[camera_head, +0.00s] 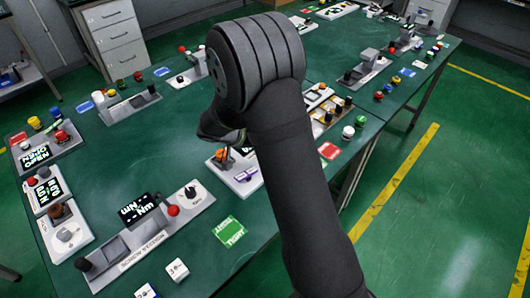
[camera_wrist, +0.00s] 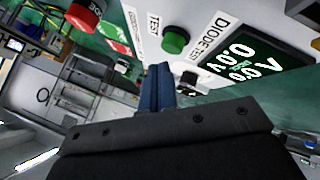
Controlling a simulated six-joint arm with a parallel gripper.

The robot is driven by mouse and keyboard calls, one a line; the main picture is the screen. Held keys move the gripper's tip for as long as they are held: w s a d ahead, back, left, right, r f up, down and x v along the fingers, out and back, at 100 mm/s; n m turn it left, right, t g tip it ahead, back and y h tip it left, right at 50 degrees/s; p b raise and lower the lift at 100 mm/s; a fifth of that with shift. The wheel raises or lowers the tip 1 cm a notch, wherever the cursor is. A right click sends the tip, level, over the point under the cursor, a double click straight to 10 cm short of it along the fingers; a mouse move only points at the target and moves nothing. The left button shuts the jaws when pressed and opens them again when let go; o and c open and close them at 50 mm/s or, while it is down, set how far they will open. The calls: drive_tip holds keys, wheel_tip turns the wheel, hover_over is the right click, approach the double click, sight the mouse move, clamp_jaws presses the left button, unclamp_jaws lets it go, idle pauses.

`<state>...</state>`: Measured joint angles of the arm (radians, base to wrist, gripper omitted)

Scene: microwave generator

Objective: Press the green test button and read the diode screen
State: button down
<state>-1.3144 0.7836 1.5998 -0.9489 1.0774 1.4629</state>
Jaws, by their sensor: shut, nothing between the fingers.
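In the wrist view, the green test button (camera_wrist: 175,40) stands on a white panel between the labels "TEST" and "DIODE TEST". The diode screen (camera_wrist: 240,62) is dark with tilted pale characters, mostly zeros; I cannot read them surely. My gripper (camera_wrist: 158,72) is shut and empty, its blue fingers below the green button in the picture and apart from it. In the head view, my gripper is largely hidden by my dark arm, over the middle of the green table (camera_head: 262,205). I cannot pick out the diode panel there.
In the head view, a panel with a screen (camera_head: 138,210) and a red knob stands left of my arm. A green card (camera_head: 229,232) lies nearby.

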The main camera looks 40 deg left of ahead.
drive_tip(key=shift+f, duration=0.15)
idle(0.5)
drive_tip(key=shift+f, duration=0.3)
drive_tip(key=shift+f, duration=0.55)
idle(0.7)
drive_tip(key=shift+r, duration=1)
drive_tip(key=shift+r, duration=2.5)
